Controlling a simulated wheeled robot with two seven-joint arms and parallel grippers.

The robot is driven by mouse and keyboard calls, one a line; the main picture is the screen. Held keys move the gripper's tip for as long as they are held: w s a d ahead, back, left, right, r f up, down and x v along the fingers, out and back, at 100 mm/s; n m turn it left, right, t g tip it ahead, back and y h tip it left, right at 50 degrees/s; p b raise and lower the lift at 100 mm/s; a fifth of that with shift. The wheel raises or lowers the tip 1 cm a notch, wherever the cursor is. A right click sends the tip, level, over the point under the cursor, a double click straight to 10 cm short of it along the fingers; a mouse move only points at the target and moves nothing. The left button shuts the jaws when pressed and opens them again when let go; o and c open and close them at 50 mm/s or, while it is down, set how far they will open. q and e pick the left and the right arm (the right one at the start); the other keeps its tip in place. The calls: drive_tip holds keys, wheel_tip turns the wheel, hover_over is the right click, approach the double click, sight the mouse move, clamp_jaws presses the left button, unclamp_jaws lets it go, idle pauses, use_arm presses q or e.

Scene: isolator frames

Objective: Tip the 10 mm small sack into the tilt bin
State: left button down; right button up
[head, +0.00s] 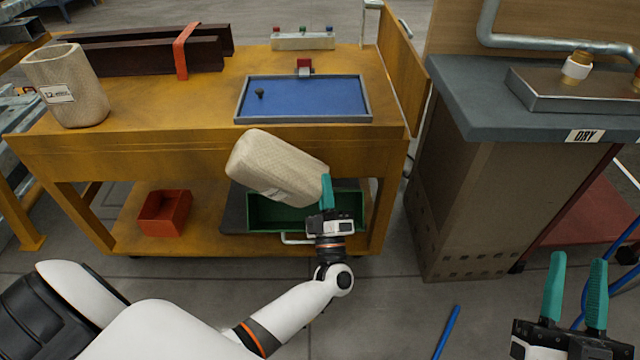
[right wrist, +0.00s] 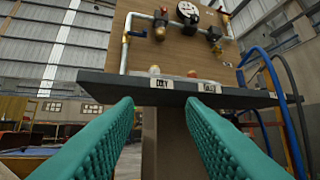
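My left gripper (head: 326,190) is shut on a beige woven small sack (head: 268,165), at the sack's right end. The sack is tilted well over, in front of the yellow workbench's edge. Its label is turned away and cannot be read. A green bin (head: 258,222), which looks like the tilt bin, is on the lower shelf below and behind the sack, partly hidden by sack and gripper. I cannot see its contents. My right gripper (head: 576,262) is open and empty at the lower right; its fingers also show in the right wrist view (right wrist: 165,120).
Another beige sack (head: 75,90) with a label stands upright on the workbench (head: 150,140) at left. A blue-lined tray (head: 310,98) lies on top. A red bin (head: 164,212) is on the lower shelf. A grey-topped cabinet (head: 470,90) stands at right.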

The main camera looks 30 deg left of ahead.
use_arm(q)
drive_tip(key=shift+w+d+f+m+t+h, duration=0.25)
drive_tip(key=shift+d+f+m+t+h, duration=0.2)
drive_tip(key=shift+m+h, duration=0.5)
drive_tip(key=shift+w+d+f+m+t+h, duration=0.3)
drive_tip(key=shift+d+f+m+h, duration=0.15)
drive_tip(key=shift+m, duration=0.95)
drive_tip(key=shift+w+d+f+m+t+h, duration=0.3)
drive_tip(key=shift+f+m+h, duration=0.25)
drive_tip(key=shift+m+h, duration=0.45)
use_arm(e)
drive_tip(key=shift+w+f+g, duration=0.35)
drive_tip(key=shift+f+g, duration=0.15)
use_arm(q)
drive_tip(key=shift+d, duration=0.1)
drive_tip(key=shift+r+p, duration=0.1)
drive_tip(key=shift+p, duration=0.2)
use_arm(e)
drive_tip(key=shift+f, duration=0.1)
